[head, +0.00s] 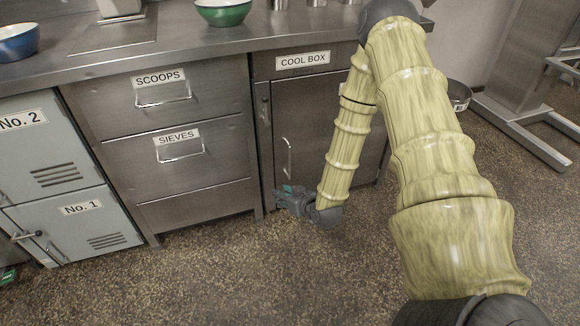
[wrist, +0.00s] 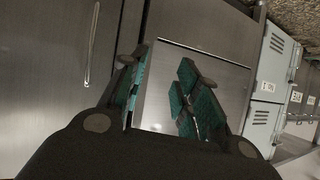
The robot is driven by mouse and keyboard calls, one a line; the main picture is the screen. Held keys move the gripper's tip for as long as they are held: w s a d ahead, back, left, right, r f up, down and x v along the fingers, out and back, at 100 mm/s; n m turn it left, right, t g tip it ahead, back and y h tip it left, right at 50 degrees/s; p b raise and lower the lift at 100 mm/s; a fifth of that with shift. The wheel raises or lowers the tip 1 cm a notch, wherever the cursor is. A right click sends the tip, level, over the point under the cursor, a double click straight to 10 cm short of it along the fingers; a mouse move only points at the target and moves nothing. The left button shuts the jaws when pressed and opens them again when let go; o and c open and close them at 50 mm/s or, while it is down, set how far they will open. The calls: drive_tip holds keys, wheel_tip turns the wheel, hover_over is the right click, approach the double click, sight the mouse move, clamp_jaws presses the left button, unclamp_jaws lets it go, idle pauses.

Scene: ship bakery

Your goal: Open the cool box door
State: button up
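The cool box door (head: 312,118) is a grey metal panel under the COOL BOX label (head: 302,60) in the head view. It looks shut. Its upright bar handle (head: 287,158) is on the door's left side; in the wrist view the handle (wrist: 92,45) is at the upper left, outside my fingers. My gripper (head: 285,196) is low in front of the cabinet, below the handle. In the wrist view my gripper (wrist: 163,65) is open, with teal pads apart and nothing between them. My arm hides the door's right part.
Left of the cool box are the SIEVES drawer (head: 178,160) and SCOOPS drawer (head: 160,97). Lockers No. 2 (head: 40,150) and No. 1 (head: 75,225) stand at far left. The counter (head: 260,40) overhangs above. The speckled floor (head: 230,270) in front is clear.

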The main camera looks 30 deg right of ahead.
sight(290, 154)
drive_tip(key=w+d+t+h+b, duration=0.1)
drive_tip(key=w+d+t+b, duration=0.5)
drive_tip(key=d+b, duration=0.55)
drive_tip(key=w+b, duration=0.1)
drive_tip(key=w, duration=0.2)
drive_tip(key=w+d, duration=0.1)
drive_tip(key=w, duration=0.3)
drive_tip(key=w+b, duration=0.1)
drive_tip(key=w, duration=0.3)
drive_tip(key=shift+d+r+b, duration=0.1)
drive_tip(key=shift+d+b, duration=0.25)
drive_tip(key=shift+s, duration=0.1)
clamp_jaws()
